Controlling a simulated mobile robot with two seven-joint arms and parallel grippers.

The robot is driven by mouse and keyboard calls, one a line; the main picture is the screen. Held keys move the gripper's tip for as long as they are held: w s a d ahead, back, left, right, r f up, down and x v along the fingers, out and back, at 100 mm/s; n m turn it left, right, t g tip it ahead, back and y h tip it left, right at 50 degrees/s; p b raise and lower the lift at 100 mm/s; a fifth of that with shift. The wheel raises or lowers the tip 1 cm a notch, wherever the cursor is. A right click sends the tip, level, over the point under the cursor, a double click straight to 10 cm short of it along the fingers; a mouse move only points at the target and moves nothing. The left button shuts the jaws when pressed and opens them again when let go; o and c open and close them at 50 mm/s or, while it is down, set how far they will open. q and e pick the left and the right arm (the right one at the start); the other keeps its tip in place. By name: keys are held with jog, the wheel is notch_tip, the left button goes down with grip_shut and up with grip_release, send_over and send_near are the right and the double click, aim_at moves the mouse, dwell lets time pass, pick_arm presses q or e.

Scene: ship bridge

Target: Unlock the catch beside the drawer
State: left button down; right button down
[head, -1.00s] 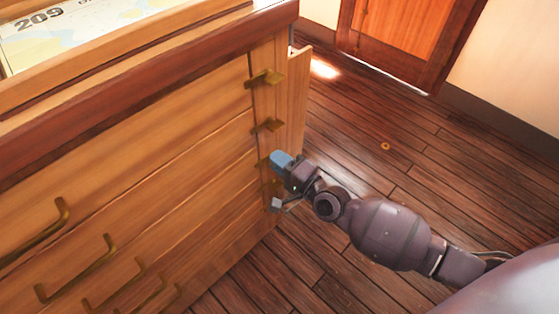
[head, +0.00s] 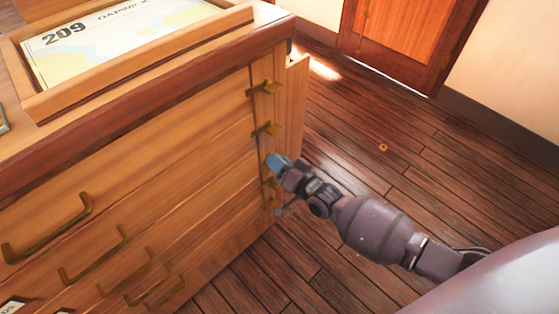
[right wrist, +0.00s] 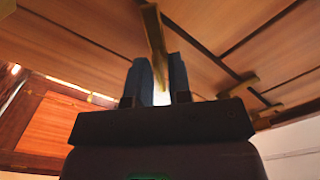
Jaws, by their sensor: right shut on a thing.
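The wooden drawer cabinet (head: 150,140) has a column of brass catches on its right-hand post, beside the drawers. An upper catch (head: 264,88) and a second catch (head: 266,129) show clearly in the head view. My right gripper (head: 277,184) is lower on the post, its blue-grey fingers partly hiding the lower catches. In the right wrist view a brass catch (right wrist: 154,38) runs between the two fingers (right wrist: 158,82), which are shut on it. Which lower catch this is cannot be told for certain. My left gripper is not in view.
Brass drawer pulls (head: 50,230) stick out from the drawer fronts. A framed chart (head: 120,40) lies on the cabinet top. A narrow wooden panel (head: 293,100) stands out behind the post. The plank floor (head: 440,160) to the right is largely clear, with a small ring on it.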

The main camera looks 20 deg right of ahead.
jog(key=n+p, duration=0.1)
jog(key=n, duration=0.2)
jog(key=shift+r, duration=0.2)
jog(key=n, duration=0.3)
jog(key=shift+p, duration=0.35)
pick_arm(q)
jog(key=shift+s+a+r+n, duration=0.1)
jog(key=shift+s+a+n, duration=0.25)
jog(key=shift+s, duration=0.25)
pick_arm(e)
jog(key=shift+f+n, duration=0.2)
jog(key=shift+n, duration=1)
pick_arm(q)
jog(key=shift+p, duration=0.3)
pick_arm(e)
jog(key=c, duration=1.3)
grip_release()
jog(key=shift+s, duration=0.15)
